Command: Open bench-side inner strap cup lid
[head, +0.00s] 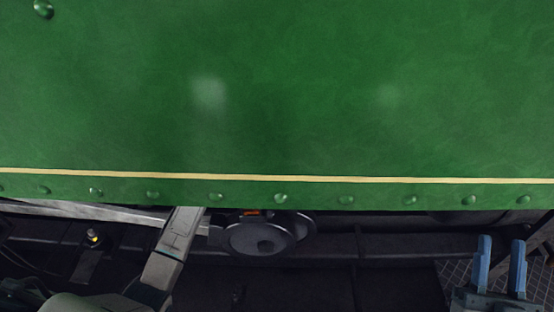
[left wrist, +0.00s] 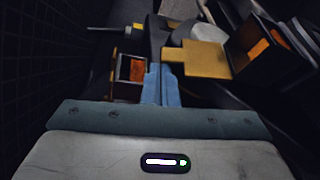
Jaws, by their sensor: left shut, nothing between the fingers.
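In the left wrist view, my left gripper (left wrist: 161,84) has its blue fingers together with nothing between them. A flat brass-yellow plate (left wrist: 200,60) lies just right of the fingertips; I cannot tell whether they touch or whether it is the strap cup lid. A dark box with an orange inside (left wrist: 130,70) stands just left of the fingers. In the head view my left arm reaches under the green panel, which hides its gripper. My right gripper (head: 500,264) is open and empty at the lower right.
A large green riveted panel (head: 280,100) fills the top of the head view. Below it are a round dark metal part (head: 256,239) and dark beams. A larger dark box with an orange inside (left wrist: 262,48) stands at the right in the left wrist view. The space around is tight.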

